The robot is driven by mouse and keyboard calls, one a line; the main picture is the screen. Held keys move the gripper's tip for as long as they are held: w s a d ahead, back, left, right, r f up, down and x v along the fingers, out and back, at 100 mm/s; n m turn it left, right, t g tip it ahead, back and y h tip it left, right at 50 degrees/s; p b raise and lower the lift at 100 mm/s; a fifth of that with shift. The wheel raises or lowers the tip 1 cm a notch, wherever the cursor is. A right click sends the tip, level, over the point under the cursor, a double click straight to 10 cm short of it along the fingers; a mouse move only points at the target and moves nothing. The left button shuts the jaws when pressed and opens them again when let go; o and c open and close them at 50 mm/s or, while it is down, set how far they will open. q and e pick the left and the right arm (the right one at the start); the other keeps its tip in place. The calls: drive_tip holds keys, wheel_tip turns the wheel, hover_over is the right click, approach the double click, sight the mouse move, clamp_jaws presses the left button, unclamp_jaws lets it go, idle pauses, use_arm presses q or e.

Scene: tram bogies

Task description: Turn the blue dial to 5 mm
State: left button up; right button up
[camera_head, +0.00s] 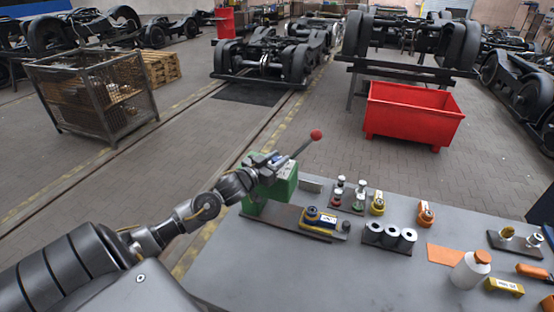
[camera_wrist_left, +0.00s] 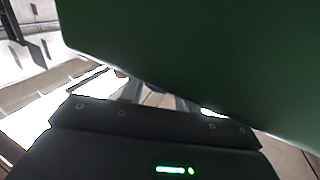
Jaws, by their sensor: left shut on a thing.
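The blue dial (camera_head: 311,213), with yellow parts and a pale label, sits on a flat dark plate (camera_head: 292,220) on the grey workbench. Its setting is too small to read. My left gripper (camera_head: 276,160) is up at the top of a green machine block (camera_head: 271,194), apart from the dial. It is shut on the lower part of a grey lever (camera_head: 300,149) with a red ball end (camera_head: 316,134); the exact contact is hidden. In the left wrist view the green block (camera_wrist_left: 200,50) fills the upper right, beside the fingers (camera_wrist_left: 158,98). My right gripper is not in view.
A red bin (camera_head: 412,115) stands on the floor behind. The bench's front middle is clear.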

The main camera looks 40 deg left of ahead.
use_arm(q)
drive_tip(key=shift+m+h, duration=1)
drive_tip(key=shift+h, duration=0.6)
drive_tip(key=o, duration=0.9)
drive_tip(key=shift+o, duration=0.2)
drive_tip(key=shift+s, duration=0.1)
drive_tip(key=shift+s+a+f+b, duration=0.1)
drive_tip(key=shift+s+f+b, duration=0.1)
drive_tip(key=shift+s+b, duration=0.15)
drive_tip(key=b+v, duration=0.3)
drive_tip(key=v, duration=0.7)
drive_tip(key=shift+r, duration=0.35)
